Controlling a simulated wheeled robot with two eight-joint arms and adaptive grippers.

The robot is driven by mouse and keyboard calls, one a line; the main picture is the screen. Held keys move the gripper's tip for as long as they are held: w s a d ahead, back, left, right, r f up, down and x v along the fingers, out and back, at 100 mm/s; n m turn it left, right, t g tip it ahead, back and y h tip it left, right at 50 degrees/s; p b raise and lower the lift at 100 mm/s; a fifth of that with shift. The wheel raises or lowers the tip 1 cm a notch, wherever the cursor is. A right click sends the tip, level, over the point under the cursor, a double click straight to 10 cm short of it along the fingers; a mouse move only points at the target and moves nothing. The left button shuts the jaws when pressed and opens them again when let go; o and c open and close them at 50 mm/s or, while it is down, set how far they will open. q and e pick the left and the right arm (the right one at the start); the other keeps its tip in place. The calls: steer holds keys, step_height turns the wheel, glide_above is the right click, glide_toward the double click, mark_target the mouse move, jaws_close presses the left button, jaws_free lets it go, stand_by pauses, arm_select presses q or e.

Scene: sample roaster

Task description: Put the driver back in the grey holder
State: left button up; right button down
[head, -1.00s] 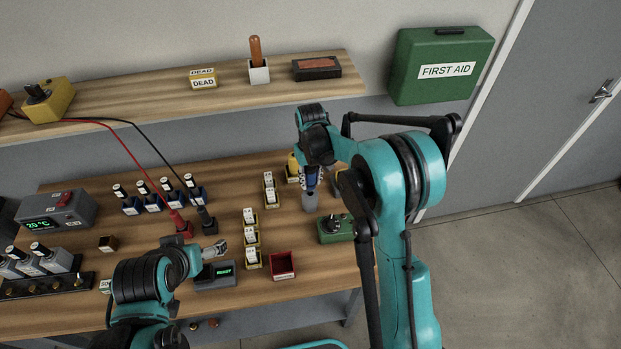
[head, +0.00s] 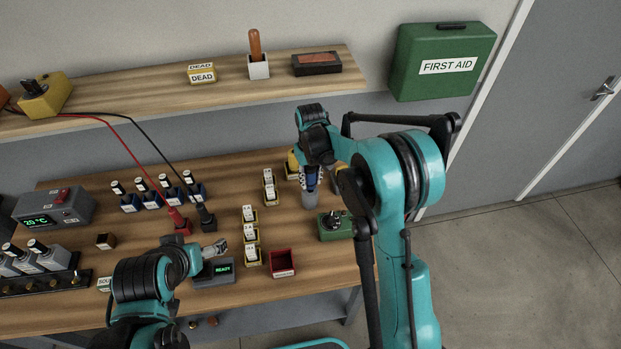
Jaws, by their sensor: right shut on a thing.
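My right gripper (head: 311,176) points down at the right part of the bench, its fingers small and partly hidden by my own wrist. It is shut on a blue thing, which looks like the driver (head: 311,180). The grey holder (head: 310,201) stands upright on the bench directly below the blue part. I cannot tell whether the driver's tip is inside the holder or just above it. My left gripper (head: 216,248) is low over the bench beside the small grey box with a green READY display (head: 215,271). Its finger opening is too small to judge.
A green box with a knob (head: 334,226) stands just right of the holder, and yellow blocks (head: 270,188) stand to its left. A red tray (head: 282,262) lies nearer the front. Red and black leads (head: 140,150) hang from the shelf to the left.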

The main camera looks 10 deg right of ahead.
steer(key=shift+f+b, duration=0.85)
steer(key=shift+f, duration=0.25)
steer(key=c, duration=1.1)
jaws_free()
step_height(320, 180, up, 12)
steer(key=shift+r, duration=0.1)
